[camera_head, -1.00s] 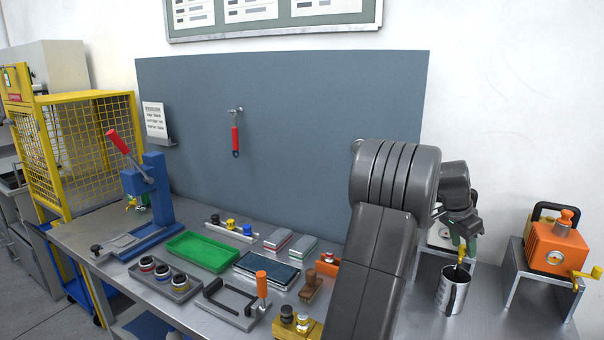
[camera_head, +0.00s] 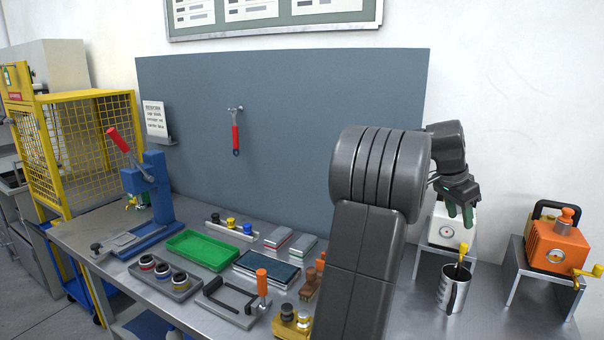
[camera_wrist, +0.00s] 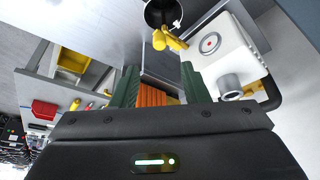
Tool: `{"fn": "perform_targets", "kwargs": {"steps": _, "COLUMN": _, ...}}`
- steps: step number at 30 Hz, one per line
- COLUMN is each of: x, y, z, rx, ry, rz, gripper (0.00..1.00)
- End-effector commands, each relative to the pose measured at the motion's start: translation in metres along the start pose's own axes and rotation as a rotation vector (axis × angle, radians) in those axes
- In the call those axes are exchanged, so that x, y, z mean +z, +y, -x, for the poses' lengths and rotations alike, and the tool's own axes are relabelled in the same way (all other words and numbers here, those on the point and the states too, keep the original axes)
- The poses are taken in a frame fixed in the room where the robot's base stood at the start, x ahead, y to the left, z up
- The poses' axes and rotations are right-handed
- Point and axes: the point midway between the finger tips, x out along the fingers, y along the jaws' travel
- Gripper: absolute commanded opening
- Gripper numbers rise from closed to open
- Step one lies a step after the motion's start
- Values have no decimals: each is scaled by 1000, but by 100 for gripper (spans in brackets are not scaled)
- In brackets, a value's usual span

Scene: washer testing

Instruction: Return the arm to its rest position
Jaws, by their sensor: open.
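My gripper (camera_head: 460,215) is at the right of the head view, above the metal mug (camera_head: 453,290) and in front of the white device with a dial (camera_head: 446,229). Its green fingers are apart with nothing between them. In the wrist view the fingers (camera_wrist: 158,88) are spread, with an orange ribbed thing showing beyond the gap. The mug holds a yellow-handled tool (camera_head: 462,252), which also shows in the wrist view (camera_wrist: 168,41). My arm stands bent in front of the bench's right part and hides some of it.
An orange pump-like device (camera_head: 554,243) stands on a metal stand at the right. A green tray (camera_head: 202,250), a ring holder (camera_head: 165,282), and a blue press (camera_head: 155,205) are on the bench (camera_head: 95,240). A red-handled wrench (camera_head: 236,135) hangs on the grey board (camera_head: 290,120).

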Motion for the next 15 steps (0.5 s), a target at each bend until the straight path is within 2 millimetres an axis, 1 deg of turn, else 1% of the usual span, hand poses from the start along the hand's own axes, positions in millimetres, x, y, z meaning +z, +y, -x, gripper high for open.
{"fn": "perform_targets", "kwargs": {"steps": 1, "x": 0, "y": -1, "z": 12, "rx": -5, "ry": 4, "rz": 0, "gripper": 41}}
{"fn": "perform_targets", "kwargs": {"steps": 6, "x": 0, "y": -1, "z": 46, "rx": -4, "ry": 3, "rz": 0, "gripper": 41}}
{"fn": "perform_targets", "kwargs": {"steps": 7, "x": 0, "y": 0, "z": 44, "rx": 0, "ry": 0, "rz": 0, "gripper": 41}}
{"fn": "perform_targets", "kwargs": {"steps": 9, "x": 1, "y": 0, "z": 24, "rx": 4, "ry": -3, "rz": 1, "gripper": 41}}
{"fn": "perform_targets", "kwargs": {"steps": 15, "x": 0, "y": 1, "z": -16, "rx": 3, "ry": -3, "rz": 0, "gripper": 41}}
